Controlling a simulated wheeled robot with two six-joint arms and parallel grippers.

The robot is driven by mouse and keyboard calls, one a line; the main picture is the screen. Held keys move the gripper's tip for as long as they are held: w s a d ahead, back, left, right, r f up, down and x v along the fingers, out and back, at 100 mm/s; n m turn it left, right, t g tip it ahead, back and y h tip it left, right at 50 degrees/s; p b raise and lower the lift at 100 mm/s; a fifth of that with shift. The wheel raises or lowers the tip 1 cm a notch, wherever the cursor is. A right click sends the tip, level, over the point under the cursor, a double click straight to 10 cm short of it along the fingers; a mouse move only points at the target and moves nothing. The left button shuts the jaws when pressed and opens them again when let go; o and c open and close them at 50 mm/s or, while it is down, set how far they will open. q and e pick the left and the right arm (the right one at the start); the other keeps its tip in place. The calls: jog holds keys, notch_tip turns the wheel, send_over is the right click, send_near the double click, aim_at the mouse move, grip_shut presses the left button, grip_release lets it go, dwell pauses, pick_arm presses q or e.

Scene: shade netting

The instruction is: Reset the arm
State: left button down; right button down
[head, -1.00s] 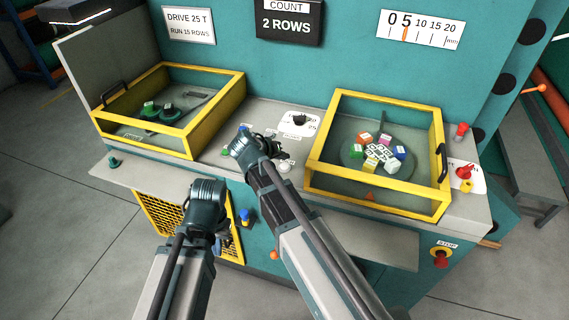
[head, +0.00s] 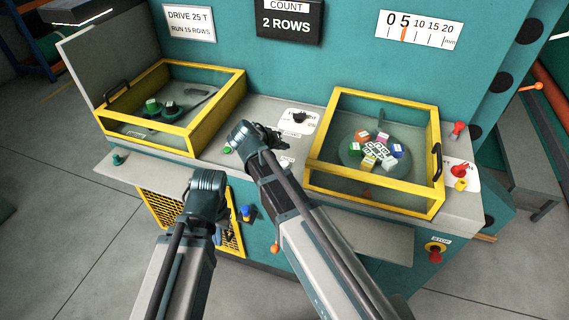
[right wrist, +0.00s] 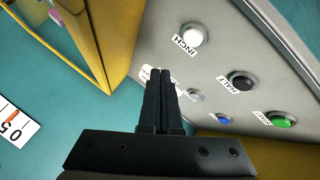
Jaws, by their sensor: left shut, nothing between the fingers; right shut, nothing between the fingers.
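My right gripper (right wrist: 161,72) is shut and empty in the right wrist view, its tips over the control panel (right wrist: 150,45). In the head view the right gripper (head: 277,142) is small and dark beside the black knob between the two yellow-framed boxes. My left gripper (head: 219,234) is shut, low in front of the machine and partly hidden behind its own wrist. It is near the blue knob (head: 247,212). I cannot tell if either gripper touches anything.
The right wrist view shows INCH (right wrist: 194,35), HALT (right wrist: 241,82), START (right wrist: 283,119) and a blue button (right wrist: 223,118). The left yellow-framed box (head: 215,112) and right yellow-framed box (head: 325,140) flank the panel. Coloured blocks (head: 375,152) lie inside the right one. Floor is clear at left.

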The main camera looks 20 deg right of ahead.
dwell(0.3)
jog(key=s+a+f+n+g+y, duration=0.2)
jog(key=s+a, duration=0.4)
jog(key=s, duration=0.5)
jog(key=s+a+f+n+g+y, duration=0.3)
jog(key=s+a, duration=0.3)
jog(key=s, duration=0.6)
jog(key=shift+s+a+f+g+y, duration=0.2)
jog(key=shift+f+g+y, duration=0.25)
jog(key=shift+f, duration=0.3)
